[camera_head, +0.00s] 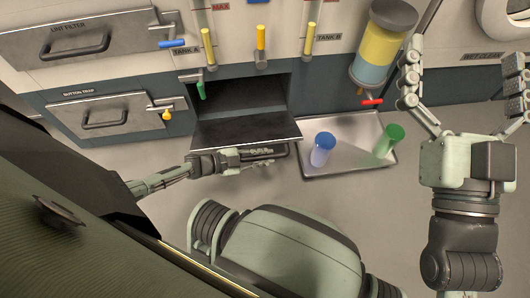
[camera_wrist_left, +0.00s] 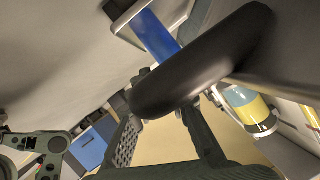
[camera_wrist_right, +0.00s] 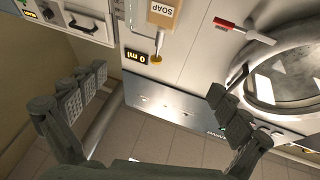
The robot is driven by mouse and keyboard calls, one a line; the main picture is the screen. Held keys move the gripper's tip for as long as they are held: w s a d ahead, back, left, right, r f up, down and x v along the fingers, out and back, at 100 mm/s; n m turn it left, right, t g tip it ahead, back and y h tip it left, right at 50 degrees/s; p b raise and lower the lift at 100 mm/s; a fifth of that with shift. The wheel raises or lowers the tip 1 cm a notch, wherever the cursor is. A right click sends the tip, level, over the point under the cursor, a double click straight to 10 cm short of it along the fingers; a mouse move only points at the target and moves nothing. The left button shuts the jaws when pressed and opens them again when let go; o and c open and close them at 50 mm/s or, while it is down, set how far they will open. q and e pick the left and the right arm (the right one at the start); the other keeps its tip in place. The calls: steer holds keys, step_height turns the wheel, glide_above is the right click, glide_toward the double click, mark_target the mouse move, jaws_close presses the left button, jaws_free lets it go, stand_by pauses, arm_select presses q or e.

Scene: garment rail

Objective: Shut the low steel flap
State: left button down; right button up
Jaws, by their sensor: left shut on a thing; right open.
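The low steel flap (camera_head: 245,131) hangs open below a dark opening in the machine front, tilted outward, in the head view. A dark handle (camera_head: 281,150) is on its front edge. My left gripper (camera_head: 252,159) is shut on this handle, below the flap. In the left wrist view the handle (camera_wrist_left: 200,68) is a thick dark bar across the fingers, hiding part of them. My right gripper (camera_head: 465,92) is open and empty at the right, away from the flap. In the right wrist view its fingers (camera_wrist_right: 145,95) are wide apart.
A steel tray (camera_head: 345,158) right of the flap holds a blue cup (camera_head: 322,149) and a green cup (camera_head: 389,140). The closed lint filter (camera_head: 80,35) and button trap (camera_head: 115,113) are at the left. A yellow-and-blue tank (camera_head: 381,48) hangs above the tray.

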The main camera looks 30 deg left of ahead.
arm_select(q)
steer(key=shift+w+a+r+p, duration=0.15)
steer(key=shift+w+r+p, duration=0.1)
steer(key=shift+r, duration=0.2)
steer(key=shift+w+a+r+p, duration=0.1)
steer(key=shift+a+r+p, duration=0.1)
steer(key=shift+r, duration=0.2)
steer(key=shift+w+a+r+p, duration=0.15)
steer(key=shift+w+r+p, duration=0.1)
steer(key=shift+r, duration=0.2)
arm_select(e)
step_height(320, 180, down, 8)
steer(key=w+d+g+h, duration=0.2)
steer(key=g, duration=0.2)
steer(key=shift+f+h, duration=0.25)
steer(key=shift+h, duration=0.05)
steer(key=shift+w+d, duration=0.1)
